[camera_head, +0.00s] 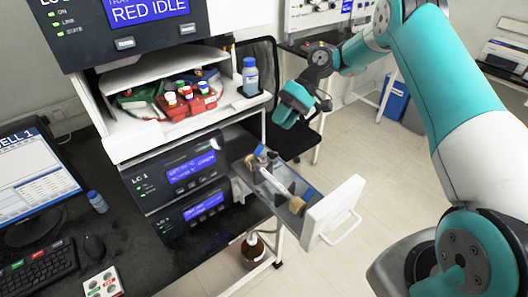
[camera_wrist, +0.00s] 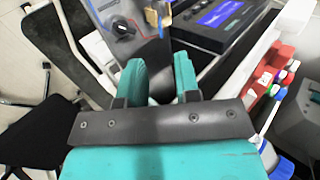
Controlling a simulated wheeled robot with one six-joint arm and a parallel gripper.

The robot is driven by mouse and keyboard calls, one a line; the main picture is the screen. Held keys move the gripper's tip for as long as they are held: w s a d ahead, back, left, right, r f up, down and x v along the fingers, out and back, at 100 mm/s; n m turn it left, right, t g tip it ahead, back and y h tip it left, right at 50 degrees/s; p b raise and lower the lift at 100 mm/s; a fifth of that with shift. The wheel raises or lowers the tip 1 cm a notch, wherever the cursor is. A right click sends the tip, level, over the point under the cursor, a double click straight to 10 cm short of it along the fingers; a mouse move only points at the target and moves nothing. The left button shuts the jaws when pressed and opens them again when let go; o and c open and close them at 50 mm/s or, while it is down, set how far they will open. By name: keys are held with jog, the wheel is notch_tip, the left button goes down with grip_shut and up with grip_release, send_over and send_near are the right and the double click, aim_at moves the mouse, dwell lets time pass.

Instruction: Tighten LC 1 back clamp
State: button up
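The LC 1 unit (camera_head: 178,172) has a lit blue display and an open drawer (camera_head: 332,207) on its right. A pale column (camera_head: 278,180) lies in the drawer between two clamps. The back clamp (camera_head: 261,151), nearer the unit, shows a blue lever. The front clamp (camera_head: 306,196) has a blue lever and a tan end piece. My gripper (camera_head: 293,106) is above and behind the drawer, apart from the clamps. In the wrist view its two teal fingers (camera_wrist: 158,80) stand apart with nothing seen between them.
Above LC 1 is a shelf with a red rack (camera_head: 188,103) of capped vials and a blue-capped bottle (camera_head: 250,77) at its edge. A black chair (camera_head: 258,66) stands behind. A brown bottle (camera_head: 252,247) is below the drawer. Open floor lies right of the drawer.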

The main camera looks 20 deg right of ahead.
aim_at(256, 157)
jog(key=p+x, duration=0.3)
jog(key=x, duration=0.6)
jog(key=shift+s+a+f, duration=0.1)
jog(key=shift+a+f, duration=0.05)
jog(key=shift+f, duration=0.15)
grip_shut()
